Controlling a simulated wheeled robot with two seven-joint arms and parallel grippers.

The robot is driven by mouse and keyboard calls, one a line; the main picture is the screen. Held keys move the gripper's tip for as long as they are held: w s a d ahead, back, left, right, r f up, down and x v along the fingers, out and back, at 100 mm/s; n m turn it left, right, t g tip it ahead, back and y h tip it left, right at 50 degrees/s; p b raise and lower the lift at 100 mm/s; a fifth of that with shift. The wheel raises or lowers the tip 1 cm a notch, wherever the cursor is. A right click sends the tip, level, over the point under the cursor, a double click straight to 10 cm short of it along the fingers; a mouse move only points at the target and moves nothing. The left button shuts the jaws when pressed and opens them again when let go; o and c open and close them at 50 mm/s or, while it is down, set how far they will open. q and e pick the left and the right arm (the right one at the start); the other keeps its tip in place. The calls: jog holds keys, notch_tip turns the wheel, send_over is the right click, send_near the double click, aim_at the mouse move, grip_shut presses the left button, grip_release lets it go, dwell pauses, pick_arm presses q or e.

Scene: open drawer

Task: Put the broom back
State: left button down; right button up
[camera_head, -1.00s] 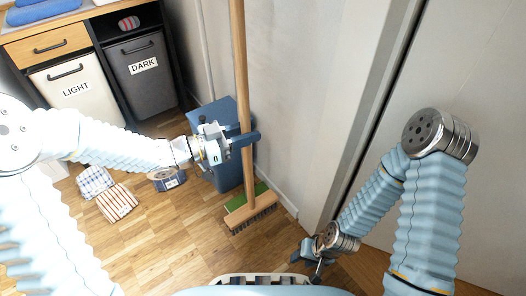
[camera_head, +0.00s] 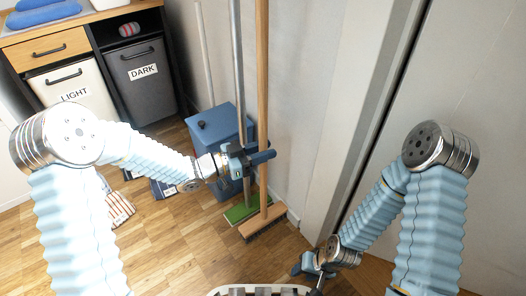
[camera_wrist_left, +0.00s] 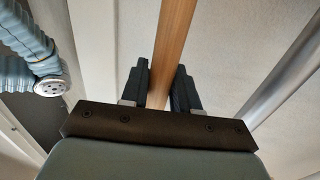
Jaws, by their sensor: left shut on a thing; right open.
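The broom has a long wooden handle (camera_head: 262,90) and a brush head with dark bristles (camera_head: 263,224) low by the wall. It stands nearly upright; I cannot tell if the bristles touch the floor. My left gripper (camera_head: 259,157) is shut on the handle. In the left wrist view the handle (camera_wrist_left: 172,45) runs between the two dark fingers (camera_wrist_left: 157,92). My right gripper (camera_head: 312,269) is open and empty at the lower right, away from the broom.
A mop with a grey metal pole (camera_head: 237,70) and green head (camera_head: 240,209) stands just left of the broom. A blue bin (camera_head: 216,123) is behind them. Laundry bins marked LIGHT (camera_head: 77,92) and DARK (camera_head: 140,70) are at the upper left. The wall (camera_head: 305,110) is close on the right.

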pick_arm(q)
jog(key=c, duration=0.8)
grip_release()
jog(key=shift+f, duration=0.1)
jog(key=shift+c, duration=0.2)
jog(key=shift+r, duration=0.35)
jog(key=p+v, duration=0.2)
jog(key=v, duration=1)
notch_tip(320, 180, down, 13)
jog(key=w+n+t+y, duration=0.1)
jog(key=n+t+y, duration=0.1)
jog(key=n+y, duration=0.55)
jog(key=s+a+f+n+g+y, duration=0.1)
jog(key=s+f+n+g+y, duration=0.4)
jog(key=s+f, duration=1)
jog(key=s+n+g, duration=0.2)
jog(key=s+g, duration=0.1)
jog(key=shift+s+a+f+n+g, duration=0.2)
jog(key=shift+f+n+g, duration=0.05)
jog(key=shift+n+g, duration=0.1)
